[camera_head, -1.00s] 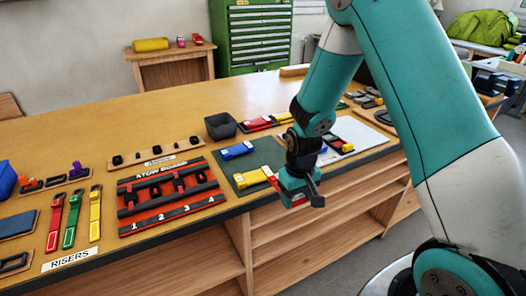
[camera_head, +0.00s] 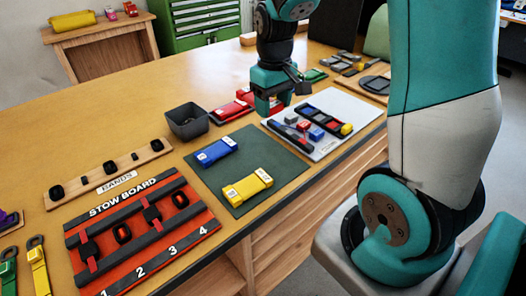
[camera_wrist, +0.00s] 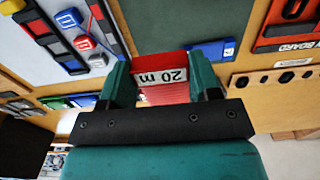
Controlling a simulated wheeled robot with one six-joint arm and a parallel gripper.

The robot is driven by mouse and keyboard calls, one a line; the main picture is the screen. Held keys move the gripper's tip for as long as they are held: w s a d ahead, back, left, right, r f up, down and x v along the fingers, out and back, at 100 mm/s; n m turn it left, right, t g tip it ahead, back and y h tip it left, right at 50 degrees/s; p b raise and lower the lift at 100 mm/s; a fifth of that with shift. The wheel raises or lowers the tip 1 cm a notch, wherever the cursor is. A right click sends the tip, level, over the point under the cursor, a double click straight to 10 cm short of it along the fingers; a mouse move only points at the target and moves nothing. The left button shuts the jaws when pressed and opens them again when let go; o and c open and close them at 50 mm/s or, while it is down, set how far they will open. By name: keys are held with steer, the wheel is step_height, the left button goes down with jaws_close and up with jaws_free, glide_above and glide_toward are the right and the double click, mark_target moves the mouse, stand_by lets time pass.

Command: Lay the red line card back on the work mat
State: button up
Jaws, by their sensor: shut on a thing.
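My gripper (camera_head: 274,108) is beyond the work mat, near the back left of the pale board. In the wrist view its fingers (camera_wrist: 163,85) are shut on the red line card (camera_wrist: 168,93), whose white label reads "20 m" upside down. In the head view the gripper mostly hides the held card. The dark green work mat (camera_head: 240,165) also shows in the wrist view (camera_wrist: 173,18). A blue card (camera_head: 216,151) and a yellow card (camera_head: 247,187) lie on it, with bare mat around them.
Red pieces (camera_head: 224,112) lie on the table behind the mat, beside a dark open bin (camera_head: 187,121). The pale board (camera_head: 335,109) right of the mat carries a tray and small coloured blocks. The orange stow board (camera_head: 140,235) and bands rack (camera_head: 108,176) are left.

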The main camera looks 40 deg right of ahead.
mark_target(271, 164)
step_height(271, 164, down, 17)
steer(key=shift+r+p, duration=0.1)
steer(key=shift+p, duration=0.55)
steer(key=shift+f, duration=0.25)
steer(key=o, duration=0.5)
steer(key=shift+r, duration=0.1)
